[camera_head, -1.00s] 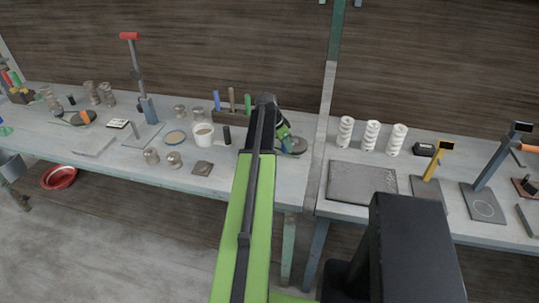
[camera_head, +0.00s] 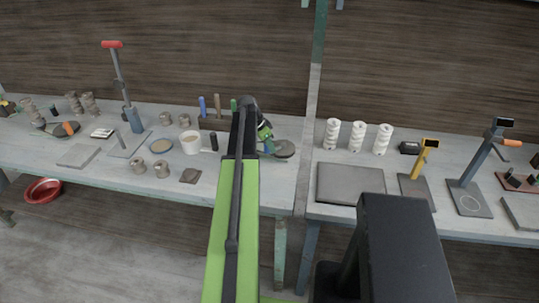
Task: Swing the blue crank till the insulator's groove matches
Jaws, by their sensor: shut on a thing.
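My gripper (camera_head: 265,134) is at the far end of my green and black arm, low over the right end of the left bench. It is shut on a small blue part, which looks like the blue crank (camera_head: 268,147); my arm hides most of it. A round dark disc (camera_head: 285,149) sits just right of my gripper, on the bench. White ribbed insulators (camera_head: 357,137) stand upright in a row on the right bench, apart from my gripper. I cannot make out any groove alignment at this size.
A tool rack (camera_head: 212,121), a white cup (camera_head: 191,144) and a small dark cylinder (camera_head: 214,142) stand left of my arm. A red-handled lever stand (camera_head: 119,80) is farther left. A grey slab (camera_head: 350,184) and a yellow stand (camera_head: 422,162) are on the right bench.

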